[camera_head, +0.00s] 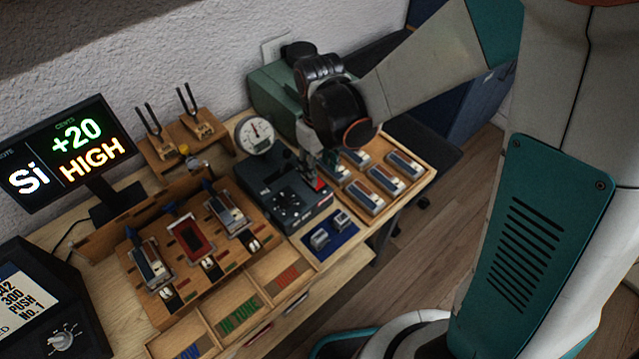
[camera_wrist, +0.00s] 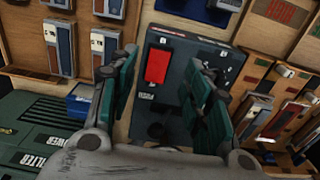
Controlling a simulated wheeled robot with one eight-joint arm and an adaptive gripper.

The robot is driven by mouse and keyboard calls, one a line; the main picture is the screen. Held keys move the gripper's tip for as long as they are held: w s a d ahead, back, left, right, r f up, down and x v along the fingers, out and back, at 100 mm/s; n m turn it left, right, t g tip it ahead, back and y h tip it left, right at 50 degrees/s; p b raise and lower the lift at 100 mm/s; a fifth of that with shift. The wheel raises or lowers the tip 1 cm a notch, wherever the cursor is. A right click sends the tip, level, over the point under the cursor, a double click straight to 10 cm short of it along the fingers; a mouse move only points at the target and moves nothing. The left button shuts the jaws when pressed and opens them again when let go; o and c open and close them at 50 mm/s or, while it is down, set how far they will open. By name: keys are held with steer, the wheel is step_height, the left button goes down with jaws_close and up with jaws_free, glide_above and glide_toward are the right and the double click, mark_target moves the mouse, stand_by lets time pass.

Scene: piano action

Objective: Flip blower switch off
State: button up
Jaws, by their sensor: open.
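The red switch (camera_wrist: 157,66) sits on the dark control box (camera_wrist: 203,55). In the head view the switch (camera_head: 319,184) shows at the right end of the control box (camera_head: 262,180). I cannot tell which way it is tipped. My gripper (camera_wrist: 160,82) is open and empty in the wrist view, with its two dark green fingers apart and the switch seen between them. In the head view my gripper (camera_head: 312,168) is just above the switch end of the box; its fingertips are partly hidden, and contact cannot be told.
A green box marked FILTER (camera_wrist: 40,135) stands close by. A tray of reed blocks (camera_head: 430,172) lies right of the box, and a wooden rack (camera_head: 185,285) left. A round gauge (camera_head: 255,133) stands behind. A display (camera_head: 62,155) reads Si +20 HIGH.

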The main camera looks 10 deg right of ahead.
mark_target(320, 185)
steer(key=shift+f+b, duration=1.45)
steer(key=shift+f, duration=1.2)
